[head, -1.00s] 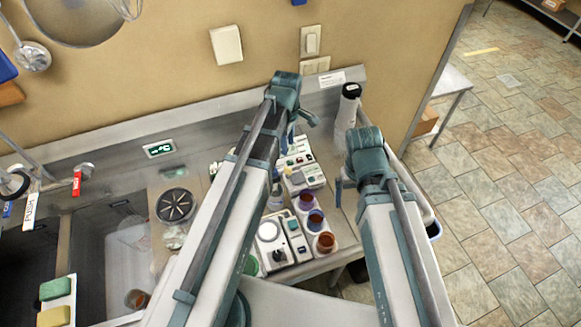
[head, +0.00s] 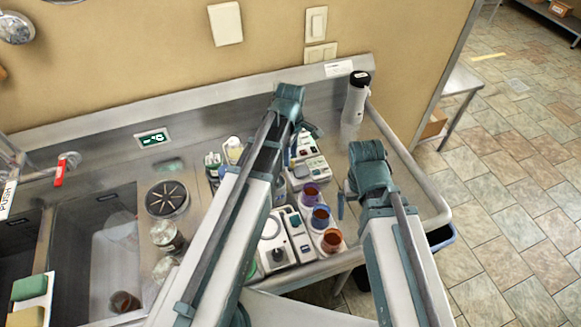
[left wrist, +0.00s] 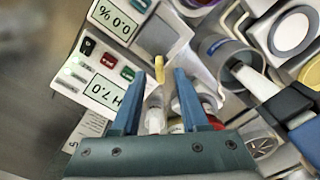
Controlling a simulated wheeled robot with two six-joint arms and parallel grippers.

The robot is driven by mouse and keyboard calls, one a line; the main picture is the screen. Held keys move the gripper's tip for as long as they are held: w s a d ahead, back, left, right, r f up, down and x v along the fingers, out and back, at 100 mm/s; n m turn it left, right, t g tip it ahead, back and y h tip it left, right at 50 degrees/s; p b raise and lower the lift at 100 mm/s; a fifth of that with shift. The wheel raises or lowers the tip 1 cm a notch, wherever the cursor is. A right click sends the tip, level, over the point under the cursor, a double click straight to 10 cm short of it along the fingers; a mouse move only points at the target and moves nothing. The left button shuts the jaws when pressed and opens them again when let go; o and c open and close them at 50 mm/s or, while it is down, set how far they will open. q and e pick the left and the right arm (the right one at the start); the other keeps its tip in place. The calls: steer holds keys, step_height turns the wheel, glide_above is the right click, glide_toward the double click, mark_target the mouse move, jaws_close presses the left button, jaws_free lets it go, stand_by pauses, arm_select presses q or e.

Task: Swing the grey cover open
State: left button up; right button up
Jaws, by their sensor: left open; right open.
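Pale grey and white instruments (head: 308,170) stand at the back of the counter, beside and below my left gripper. I cannot tell for certain which part is the grey cover. My left gripper (head: 303,135) is over these instruments, its fingers partly hidden by its own wrist. Two displays (left wrist: 110,90) are at the left there. My right gripper (head: 345,203) is open and empty, right of the coloured cups; one finger is clearly seen.
Several coloured cups (head: 320,217) stand in a row between my arms. A white device with a round plate (head: 271,228) is left of them. A white bottle with a black top (head: 355,98) stands at the back right. A sink (head: 95,245) is at the left.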

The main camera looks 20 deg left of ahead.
mark_target(298, 166)
arm_select(q)
steer(key=shift+f+b, duration=0.9)
steer(key=shift+f, duration=0.5)
arm_select(e)
steer(key=shift+f, duration=1.45)
arm_select(q)
jaws_close()
